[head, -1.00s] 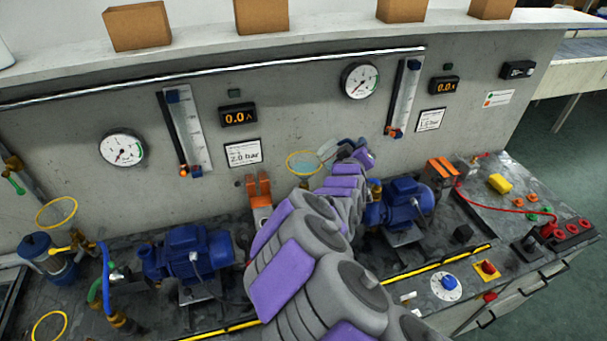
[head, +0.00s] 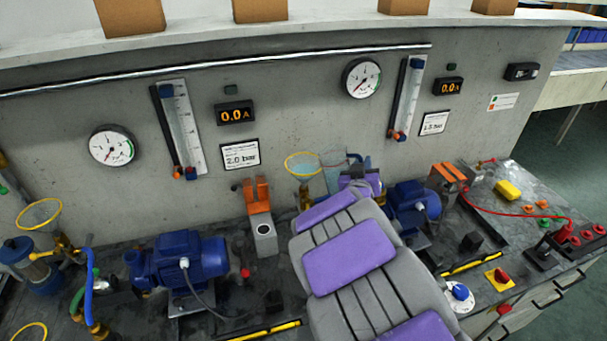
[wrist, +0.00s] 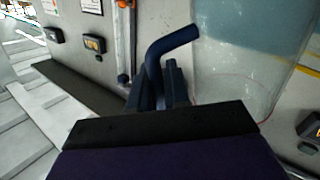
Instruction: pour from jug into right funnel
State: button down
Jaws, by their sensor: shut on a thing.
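The jug (head: 333,172) is a clear, bluish vessel just right of the yellow-rimmed right funnel (head: 303,163) in the head view. The two look very close, and I cannot tell whether they touch. In the wrist view the clear jug wall (wrist: 232,60) fills the upper right, with a bluish area inside. My gripper (wrist: 162,88) is shut on the jug's dark blue handle (wrist: 172,42). In the head view my arm hides most of the gripper and the jug's lower part. I cannot tell how far the jug is tilted or whether liquid flows.
Another yellow-rimmed funnel (head: 40,215) stands at the far left. Blue pumps stand at left (head: 188,262) and right (head: 412,203). An orange-topped block (head: 258,215) is left of my arm. The grey wall (head: 290,110) with gauges stands close behind.

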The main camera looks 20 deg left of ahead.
jog(key=shift+r, duration=0.15)
notch_tip(320, 180, up, 9)
jog(key=p, duration=0.3)
jog(key=shift+p, duration=0.35)
jog(key=shift+f, duration=0.2)
dwell(0.3)
jog(key=shift+r+m+t+b, duration=0.1)
jog(key=shift+m+t+b, duration=0.2)
jog(key=shift+m+b, duration=1.5)
